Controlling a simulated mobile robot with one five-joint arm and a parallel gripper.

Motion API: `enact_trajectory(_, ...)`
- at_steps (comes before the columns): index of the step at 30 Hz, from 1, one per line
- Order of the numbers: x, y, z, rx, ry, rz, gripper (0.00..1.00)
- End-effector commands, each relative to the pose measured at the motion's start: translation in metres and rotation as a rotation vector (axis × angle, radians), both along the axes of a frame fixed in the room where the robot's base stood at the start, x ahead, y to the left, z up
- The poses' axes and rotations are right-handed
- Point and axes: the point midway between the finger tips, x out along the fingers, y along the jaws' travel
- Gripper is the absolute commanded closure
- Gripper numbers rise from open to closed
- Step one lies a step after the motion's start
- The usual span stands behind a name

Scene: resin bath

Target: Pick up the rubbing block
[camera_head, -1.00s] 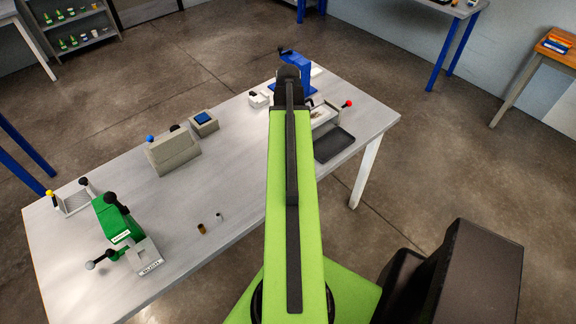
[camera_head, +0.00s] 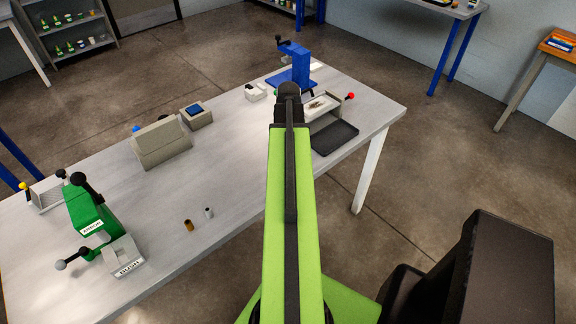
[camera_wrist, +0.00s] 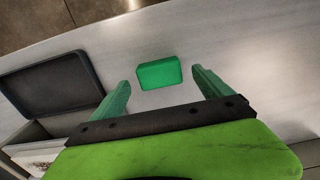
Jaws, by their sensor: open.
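A small green block (camera_wrist: 159,73), which I take to be the rubbing block, lies on the pale tabletop in the wrist view. It sits just ahead of and between the tips of my gripper (camera_wrist: 160,79), whose two green fingers are spread wide and empty. No finger appears to touch the block. In the head view my green arm reaches over the table, and it hides both the block and my fingers.
A dark shallow tray (camera_wrist: 48,86) lies left of the block; it also shows in the head view (camera_head: 334,138), beside a white bath (camera_head: 323,106). A blue press (camera_head: 293,70) stands behind. A green machine (camera_head: 94,218) and grey block-like holder (camera_head: 162,143) stand left. The table's edge is near the block.

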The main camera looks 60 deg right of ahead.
Motion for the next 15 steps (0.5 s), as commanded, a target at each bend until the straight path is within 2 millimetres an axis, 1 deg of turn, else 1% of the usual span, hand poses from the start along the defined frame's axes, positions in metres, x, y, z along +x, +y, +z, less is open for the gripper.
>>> enact_trajectory(1,0.000,0.000,-0.019,0.000,0.000,0.000,0.11)
enact_trajectory(4,0.000,0.000,-0.032,0.000,0.000,0.000,0.11)
enact_trajectory(11,0.000,0.000,-0.030,0.000,0.000,-0.001,0.11)
enact_trajectory(12,0.000,0.000,-0.030,0.000,0.000,-0.001,0.12)
enact_trajectory(15,0.000,0.000,-0.030,0.000,0.000,-0.001,0.25)
